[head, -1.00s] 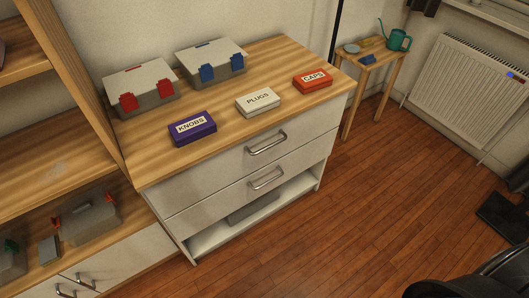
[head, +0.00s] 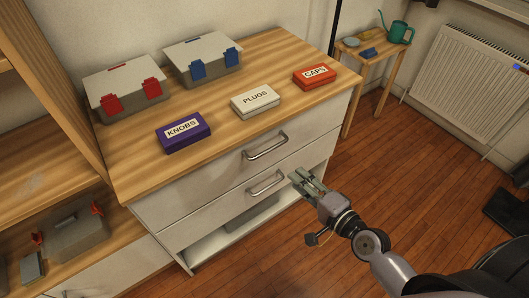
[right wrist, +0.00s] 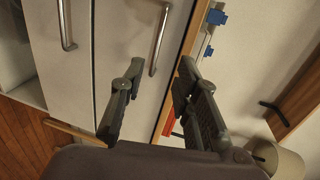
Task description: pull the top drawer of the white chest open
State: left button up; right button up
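The white chest (head: 320,150) has a wooden top, with two drawers that look shut. The top drawer's front (head: 200,178) carries a silver bar handle (head: 266,147); the handle also shows in the right wrist view (right wrist: 160,38). The second drawer's handle (head: 266,183) is below it, and at the upper left in the right wrist view (right wrist: 66,24). My right gripper (head: 297,179) is open and empty in front of the chest, right of the second drawer's handle in the head view. In the right wrist view its fingers (right wrist: 160,78) point toward the top drawer's handle, apart from it. My left gripper is not in view.
On the chest top lie a purple KNOBS box (head: 183,132), a white PLUGS box (head: 255,101), a red CAPS box (head: 314,77) and two grey cases with red (head: 126,88) and blue (head: 203,58) latches. A shelf stands left. Floor in front is clear.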

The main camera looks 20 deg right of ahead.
aim_at(264, 152)
jog(key=x, duration=1.6)
jog(key=shift+w, duration=0.3)
grip_shut()
